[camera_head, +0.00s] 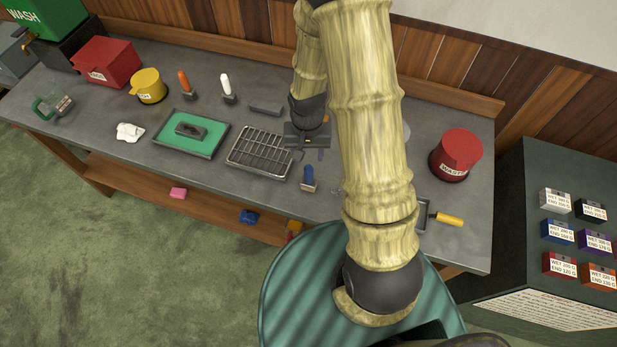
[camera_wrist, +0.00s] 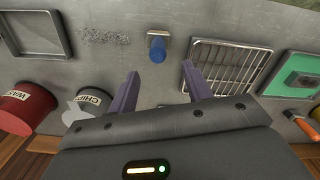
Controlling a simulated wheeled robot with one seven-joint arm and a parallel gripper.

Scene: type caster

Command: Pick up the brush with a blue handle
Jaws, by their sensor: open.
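The brush with a blue handle (camera_head: 308,176) stands near the front edge of the grey workbench, just right of the wire rack. In the wrist view its blue handle (camera_wrist: 157,50) shows beyond my fingertips, with a pale base behind it. My gripper (camera_head: 308,152) is above the bench, behind the brush and beside the rack. In the wrist view my gripper (camera_wrist: 160,84) is open, its two purple-grey fingers apart with nothing between them. The handle lies roughly in line with the gap, apart from the fingers.
The wire rack (camera_head: 259,153) is close to the brush; a green-topped tray (camera_head: 190,134) lies farther left. Orange-handled (camera_head: 184,83) and white-handled (camera_head: 226,86) brushes stand at the back. A red waste bin (camera_head: 456,155) and yellow-handled tool (camera_head: 447,219) are at right. The wrist view shows a chips bin (camera_wrist: 88,106).

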